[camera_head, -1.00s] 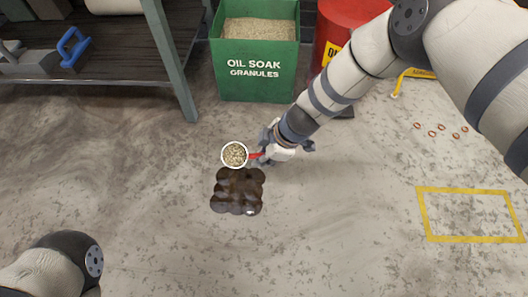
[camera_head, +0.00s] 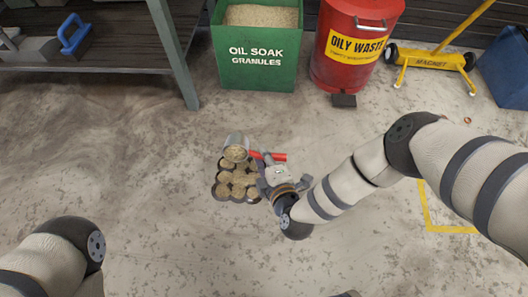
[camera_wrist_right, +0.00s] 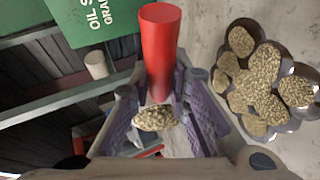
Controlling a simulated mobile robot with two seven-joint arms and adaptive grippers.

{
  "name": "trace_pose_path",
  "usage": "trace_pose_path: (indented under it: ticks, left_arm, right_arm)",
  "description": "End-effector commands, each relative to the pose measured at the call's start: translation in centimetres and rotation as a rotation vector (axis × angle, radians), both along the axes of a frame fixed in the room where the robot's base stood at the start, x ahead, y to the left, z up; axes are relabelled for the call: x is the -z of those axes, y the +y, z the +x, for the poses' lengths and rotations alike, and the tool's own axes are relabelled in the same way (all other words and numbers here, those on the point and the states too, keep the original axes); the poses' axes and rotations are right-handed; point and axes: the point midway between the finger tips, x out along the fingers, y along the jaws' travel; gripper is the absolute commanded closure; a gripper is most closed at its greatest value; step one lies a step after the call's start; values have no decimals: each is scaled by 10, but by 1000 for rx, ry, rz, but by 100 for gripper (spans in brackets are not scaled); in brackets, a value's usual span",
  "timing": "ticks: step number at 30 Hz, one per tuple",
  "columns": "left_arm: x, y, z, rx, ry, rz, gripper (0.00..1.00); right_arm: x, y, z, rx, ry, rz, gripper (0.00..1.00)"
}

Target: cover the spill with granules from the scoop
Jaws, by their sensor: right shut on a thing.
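The scoop (camera_head: 237,142) is a pale round cup with a red handle (camera_head: 274,156). It is tilted over the upper edge of the spill, with granules showing at its mouth. The dark spill (camera_head: 236,185) is mostly covered by round tan patches of granules; dark rims show around them, also in the right wrist view (camera_wrist_right: 233,101). My right gripper (camera_head: 264,162) is shut on the scoop's handle. In the right wrist view the red handle (camera_wrist_right: 160,50) stands between the fingers, and a granule clump shows below it. My left gripper is out of view.
A green oil soak granules bin (camera_head: 255,55) stands behind the spill. A red oily waste can (camera_head: 352,45), a yellow magnet sweeper (camera_head: 432,60) and a blue container (camera_head: 508,75) stand right. A workbench (camera_head: 100,68) is at left. Floor around the spill is clear.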

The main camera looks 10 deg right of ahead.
Motion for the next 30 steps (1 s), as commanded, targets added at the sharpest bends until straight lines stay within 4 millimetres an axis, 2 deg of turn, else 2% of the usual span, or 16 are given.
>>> trace_pose_path:
  ticks: [8, 17, 25, 30]
  left_arm:
    - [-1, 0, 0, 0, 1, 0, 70]
    - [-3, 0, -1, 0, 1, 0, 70]
    - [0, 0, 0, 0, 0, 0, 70]
    - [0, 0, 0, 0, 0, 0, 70]
  right_arm:
    - [0, -2, 1, 1, 0, -1, 100]
    - [-1, -25, 14, 1, 0, 0, 100]
    - [-1, 4, 23, -1, 0, -1, 100]
    - [-1, 13, 26, 1, 1, 0, 100]
